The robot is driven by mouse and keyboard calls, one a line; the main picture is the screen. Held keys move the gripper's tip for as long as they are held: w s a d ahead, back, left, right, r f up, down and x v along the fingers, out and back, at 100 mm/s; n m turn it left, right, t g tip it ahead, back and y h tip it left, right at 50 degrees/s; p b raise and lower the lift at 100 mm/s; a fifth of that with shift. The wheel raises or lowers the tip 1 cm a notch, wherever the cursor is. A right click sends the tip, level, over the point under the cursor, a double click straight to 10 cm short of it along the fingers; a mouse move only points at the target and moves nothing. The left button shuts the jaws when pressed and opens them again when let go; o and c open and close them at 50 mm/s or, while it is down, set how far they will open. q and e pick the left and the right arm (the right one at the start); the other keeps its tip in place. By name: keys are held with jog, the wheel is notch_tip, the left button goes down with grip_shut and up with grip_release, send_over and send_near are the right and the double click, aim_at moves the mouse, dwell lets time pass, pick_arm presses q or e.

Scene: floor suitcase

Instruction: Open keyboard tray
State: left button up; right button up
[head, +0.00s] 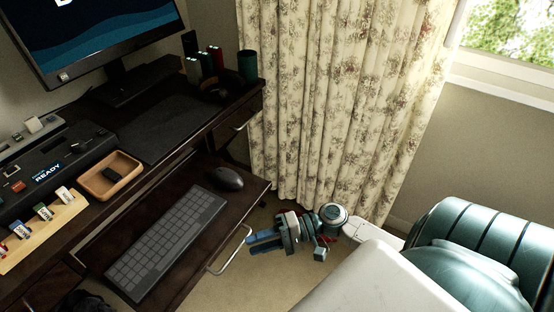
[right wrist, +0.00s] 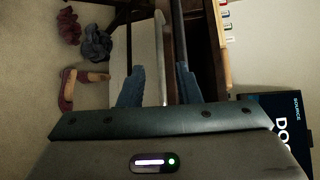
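The dark wooden keyboard tray (head: 243,204) stands pulled out from under the desk, with a grey keyboard (head: 166,243) and a black mouse (head: 226,178) on it. A metal bow handle (head: 231,250) is on its front edge. My right gripper (head: 252,243) is beside the handle, its blue fingers pointing at the tray front. In the right wrist view, the two blue fingers (right wrist: 158,86) are apart, with a pale metal bar, apparently the handle (right wrist: 163,60), between them. I cannot tell whether they touch it. My left gripper is not in view.
The desk holds a monitor (head: 95,40), a desk mat (head: 165,125) and a wooden dish (head: 110,177). A drawer with its own handle (head: 245,122) is at the far right. Curtains (head: 335,90) hang behind.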

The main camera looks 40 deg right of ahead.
jog(key=v, duration=0.5)
jog(key=shift+s+d, duration=0.1)
jog(key=shift+d, duration=0.05)
dwell(0.3)
